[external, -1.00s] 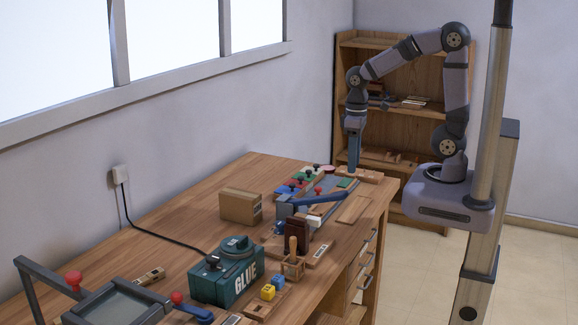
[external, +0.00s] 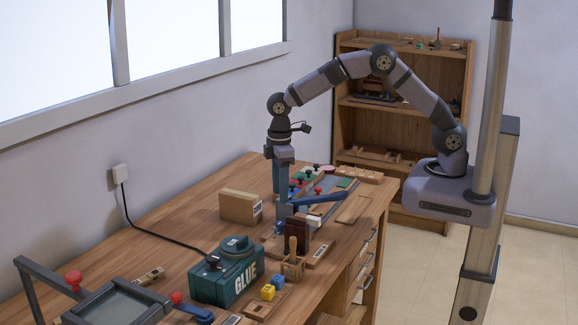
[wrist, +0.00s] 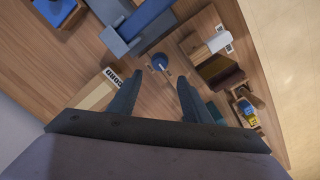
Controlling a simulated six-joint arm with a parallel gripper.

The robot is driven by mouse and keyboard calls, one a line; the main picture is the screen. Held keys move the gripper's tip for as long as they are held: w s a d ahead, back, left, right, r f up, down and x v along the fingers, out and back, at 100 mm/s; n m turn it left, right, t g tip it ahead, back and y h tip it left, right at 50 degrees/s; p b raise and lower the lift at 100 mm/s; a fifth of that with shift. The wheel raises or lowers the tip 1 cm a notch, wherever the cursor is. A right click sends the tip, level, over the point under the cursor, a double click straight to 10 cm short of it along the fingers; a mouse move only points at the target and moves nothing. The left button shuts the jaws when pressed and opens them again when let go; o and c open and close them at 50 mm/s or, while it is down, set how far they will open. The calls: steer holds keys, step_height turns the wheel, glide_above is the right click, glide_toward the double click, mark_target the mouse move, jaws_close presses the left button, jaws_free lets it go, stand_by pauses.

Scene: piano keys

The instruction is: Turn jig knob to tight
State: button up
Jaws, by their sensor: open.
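A small round dark-blue knob (wrist: 160,61) stands on the wooden bench in the wrist view, beside the grey-blue jig (wrist: 117,38) with its blue lever. A pale mark shows by the knob; I cannot read its setting. The jig's blue lever (external: 320,198) also shows in the external view, where the knob is hidden or too small to tell. My gripper (wrist: 158,78) is open and empty, pointing down, with its fingers on either side of the knob's line and apart from it. In the external view my gripper (external: 280,185) hangs over the bench at the jig.
A cardboard box (external: 238,207) stands left of the jig. The green glue box (external: 225,278), a dark brown block (external: 297,234) and a wooden holder (external: 292,267) stand nearer the camera. Coloured pieces with red and black knobs lie behind. Bare bench (external: 170,225) shows at left.

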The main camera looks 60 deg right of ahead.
mark_target(281, 222)
steer(key=shift+f+p, duration=1.2)
steer(key=shift+f, duration=3.65)
steer(key=c, duration=1.1)
